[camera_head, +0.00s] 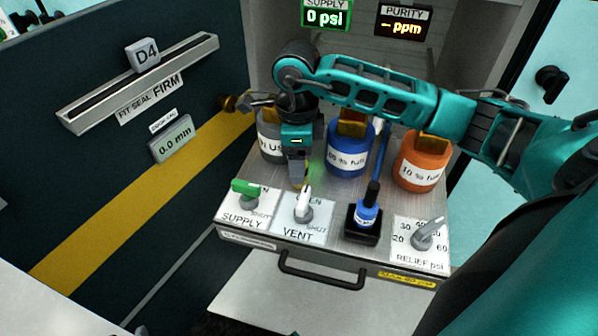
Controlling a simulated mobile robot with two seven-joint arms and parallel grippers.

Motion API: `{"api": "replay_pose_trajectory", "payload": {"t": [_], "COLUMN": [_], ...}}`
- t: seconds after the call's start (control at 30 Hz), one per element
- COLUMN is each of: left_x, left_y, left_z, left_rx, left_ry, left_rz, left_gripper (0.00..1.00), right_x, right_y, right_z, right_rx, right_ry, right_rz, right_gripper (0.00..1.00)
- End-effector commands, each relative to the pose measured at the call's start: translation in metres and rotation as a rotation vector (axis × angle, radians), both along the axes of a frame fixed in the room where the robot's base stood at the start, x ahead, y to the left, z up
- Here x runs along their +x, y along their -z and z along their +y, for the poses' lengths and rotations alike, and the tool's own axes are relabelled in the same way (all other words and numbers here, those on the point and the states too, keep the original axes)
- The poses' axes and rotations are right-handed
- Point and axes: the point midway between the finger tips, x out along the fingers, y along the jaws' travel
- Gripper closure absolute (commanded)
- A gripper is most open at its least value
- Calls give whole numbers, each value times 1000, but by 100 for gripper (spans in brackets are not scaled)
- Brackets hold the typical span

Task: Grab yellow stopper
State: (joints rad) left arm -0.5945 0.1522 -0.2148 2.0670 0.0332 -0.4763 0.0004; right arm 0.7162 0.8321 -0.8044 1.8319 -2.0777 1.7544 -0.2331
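My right gripper (299,182) comes in from the right and points down, between the grey jar and the blue jar, just behind the white vent lever (304,204). A small yellow piece shows at its tip; I cannot tell whether it is the stopper or part of the fingers. The finger gap is hidden. Amber-yellow blocks stand on top of the blue jar (347,158) and the orange jar (421,170). The grey jar (270,146) is partly covered by my gripper and wrist. My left gripper is out of view.
A green supply lever (244,189), a small blue bottle (367,211) in a black holder and a grey relief knob (428,236) line the front of the metal shelf. A black handle (321,278) sits below. A dark panel (90,170) stands at left.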

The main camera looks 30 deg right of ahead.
Motion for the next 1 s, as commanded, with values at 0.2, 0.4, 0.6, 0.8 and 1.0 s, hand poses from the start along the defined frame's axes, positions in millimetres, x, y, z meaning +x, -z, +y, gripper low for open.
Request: {"api": "replay_pose_trajectory", "payload": {"t": [0.2,0.4,0.6,0.8,1.0], "left_x": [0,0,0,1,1], "left_y": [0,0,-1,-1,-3], "left_z": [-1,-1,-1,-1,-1], "left_rx": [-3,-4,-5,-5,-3], "left_ry": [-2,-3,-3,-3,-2], "left_rz": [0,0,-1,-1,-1], "left_gripper": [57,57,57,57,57], "right_x": [0,0,0,0,1], "right_y": [0,-1,-1,-1,-11], "right_z": [0,0,0,0,0], "right_rx": [0,0,0,0,0], "right_ry": [0,0,0,1,0], "right_rz": [0,0,0,0,-2], "right_gripper": [56,75,94,94,94]}}
